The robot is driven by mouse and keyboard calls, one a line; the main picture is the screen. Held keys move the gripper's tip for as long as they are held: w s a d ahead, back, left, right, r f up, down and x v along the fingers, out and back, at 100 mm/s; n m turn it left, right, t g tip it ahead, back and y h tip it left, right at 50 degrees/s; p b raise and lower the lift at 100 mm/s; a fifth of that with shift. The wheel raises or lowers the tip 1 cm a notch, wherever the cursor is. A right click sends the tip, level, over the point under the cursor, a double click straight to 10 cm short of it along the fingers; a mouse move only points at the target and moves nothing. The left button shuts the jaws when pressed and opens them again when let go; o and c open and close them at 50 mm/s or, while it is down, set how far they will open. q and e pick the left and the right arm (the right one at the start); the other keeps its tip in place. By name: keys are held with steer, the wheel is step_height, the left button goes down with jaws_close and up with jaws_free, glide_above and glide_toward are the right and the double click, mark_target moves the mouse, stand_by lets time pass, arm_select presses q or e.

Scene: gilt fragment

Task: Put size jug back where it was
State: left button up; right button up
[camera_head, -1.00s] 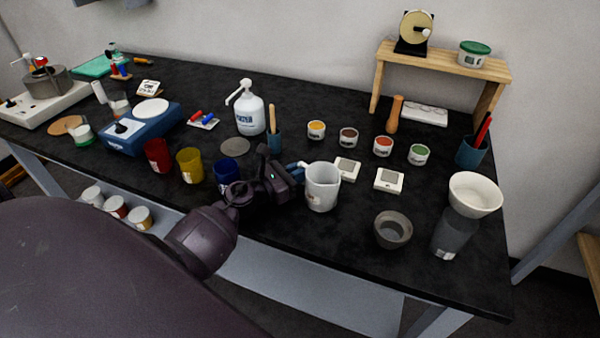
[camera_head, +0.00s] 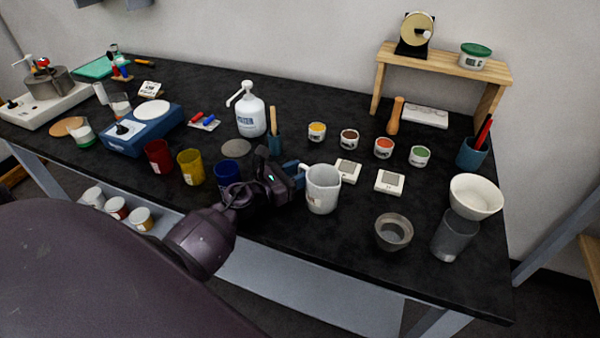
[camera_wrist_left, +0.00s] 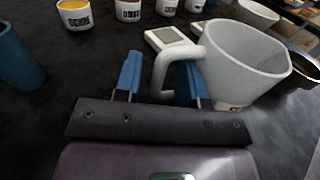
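The size jug (camera_head: 323,190) is a pale grey-white jug with a loop handle, standing upright on the black bench near its front edge. In the left wrist view the jug (camera_wrist_left: 240,62) is at the right, its handle pointing left. My left gripper (camera_head: 296,172) is at the handle side. In the wrist view its two blue fingers (camera_wrist_left: 160,62) are apart, with the handle's upright bar between them. The right finger appears inside the handle loop, and dark bench shows between the left finger and the handle. My right gripper is not in view.
Red (camera_head: 158,156), yellow (camera_head: 190,167) and blue (camera_head: 227,174) cups stand left of the gripper. Two small white square items (camera_head: 389,182) lie behind and right of the jug. A grey bowl (camera_head: 393,232) and grey cup (camera_head: 454,236) stand farther right. Bare bench lies between jug and bowl.

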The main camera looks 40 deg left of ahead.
arm_select(q)
steer(key=b+v, duration=0.1)
steer(key=v, duration=0.9)
steer(key=shift+s+a+f, duration=0.1)
steer(key=shift+s+f, duration=0.05)
steer(key=shift+s, duration=0.05)
steer(key=shift+s+a+b, duration=0.2)
steer(key=shift+s+b, duration=0.1)
steer(key=shift+s, duration=0.25)
